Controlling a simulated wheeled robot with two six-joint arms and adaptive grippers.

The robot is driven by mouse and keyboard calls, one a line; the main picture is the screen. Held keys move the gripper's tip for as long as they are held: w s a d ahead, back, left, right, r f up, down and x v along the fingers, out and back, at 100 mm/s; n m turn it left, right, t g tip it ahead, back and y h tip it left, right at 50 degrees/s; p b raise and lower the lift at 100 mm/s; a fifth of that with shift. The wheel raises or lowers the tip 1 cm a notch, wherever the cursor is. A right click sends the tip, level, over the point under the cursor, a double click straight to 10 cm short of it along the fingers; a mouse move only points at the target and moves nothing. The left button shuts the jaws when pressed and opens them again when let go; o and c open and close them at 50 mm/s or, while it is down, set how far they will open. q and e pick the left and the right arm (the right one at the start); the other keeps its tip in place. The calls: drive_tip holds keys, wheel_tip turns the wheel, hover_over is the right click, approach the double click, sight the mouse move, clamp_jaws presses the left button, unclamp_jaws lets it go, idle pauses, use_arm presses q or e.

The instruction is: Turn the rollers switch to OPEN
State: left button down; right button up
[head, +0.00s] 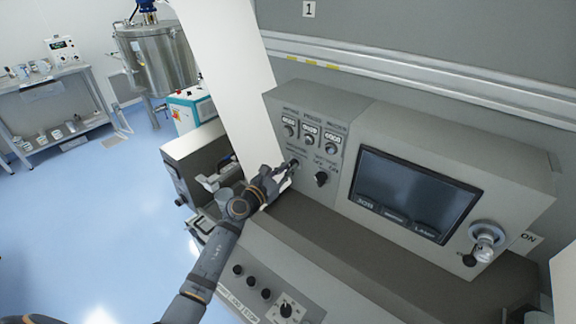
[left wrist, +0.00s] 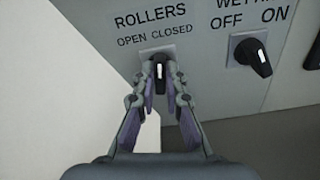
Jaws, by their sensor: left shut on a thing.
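The rollers switch (left wrist: 159,72) is a small black knob with a white mark on a grey panel. It sits under the word ROLLERS, with OPEN to the upper left and CLOSED to the upper right. Its white mark points roughly up; which label it is set to I cannot tell. My left gripper (left wrist: 159,80) has its two fingers closed on the knob, one on each side. In the head view my left gripper (head: 287,169) reaches the left part of the control panel and mostly hides the switch. My right gripper is not in view.
A second black knob (left wrist: 250,56) marked OFF and ON is right of the rollers switch; it also shows in the head view (head: 321,179). Several counters (head: 311,135) sit above. A dark screen (head: 413,194) is to the right. A lower panel (head: 262,280) carries more knobs.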

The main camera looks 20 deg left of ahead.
use_arm(q)
drive_tip(key=shift+n+p, duration=2)
drive_tip(key=shift+n, duration=1.9)
drive_tip(key=shift+f, duration=0.15)
drive_tip(key=c, duration=1.4)
unclamp_jaws()
drive_tip(key=v, duration=1.2)
